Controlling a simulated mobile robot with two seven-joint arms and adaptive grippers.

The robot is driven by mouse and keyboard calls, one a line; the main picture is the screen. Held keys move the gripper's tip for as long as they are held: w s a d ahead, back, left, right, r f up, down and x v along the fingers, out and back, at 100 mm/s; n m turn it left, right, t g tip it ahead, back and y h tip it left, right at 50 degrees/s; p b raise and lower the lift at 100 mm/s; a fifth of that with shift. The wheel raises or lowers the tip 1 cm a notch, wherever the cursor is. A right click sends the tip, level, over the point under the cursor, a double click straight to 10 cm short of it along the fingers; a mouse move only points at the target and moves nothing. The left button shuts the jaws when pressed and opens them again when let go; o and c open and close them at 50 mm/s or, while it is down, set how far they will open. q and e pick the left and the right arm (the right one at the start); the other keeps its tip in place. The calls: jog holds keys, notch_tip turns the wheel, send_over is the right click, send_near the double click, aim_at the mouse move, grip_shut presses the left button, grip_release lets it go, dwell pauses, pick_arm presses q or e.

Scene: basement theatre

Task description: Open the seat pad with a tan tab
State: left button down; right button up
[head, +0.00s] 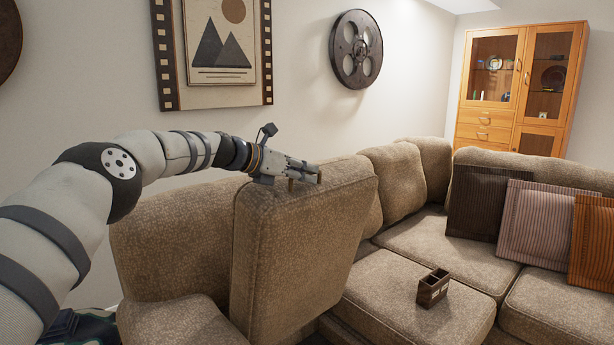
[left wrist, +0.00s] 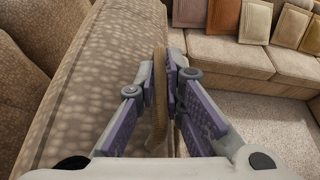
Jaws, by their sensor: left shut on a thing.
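The seat pad (head: 303,240), beige and textured, stands tipped up nearly upright on the near part of the sofa. It also fills the left-middle of the left wrist view (left wrist: 95,95). The tan tab (left wrist: 160,95) is a thin loop at the pad's edge, between my fingers in the left wrist view. My left gripper (head: 312,174) is at the pad's top edge in the head view, shut on the tab. It also shows in the left wrist view (left wrist: 166,80). The tab is mostly hidden behind the fingers in the head view. My right gripper is not in view.
The sofa (head: 420,243) runs to the right, with several striped pillows, including a dark one (head: 476,200). A small brown box (head: 433,287) stands on a seat to the right of the raised pad. A wooden cabinet (head: 490,134) is at the back right.

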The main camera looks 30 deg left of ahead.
pick_arm(q)
jog(key=shift+f, duration=0.2)
jog(key=c, duration=2)
grip_release()
jog(key=shift+o, duration=0.2)
jog(key=shift+s+a+r, duration=0.2)
jog(key=v, duration=1.1)
jog(key=shift+s, duration=0.2)
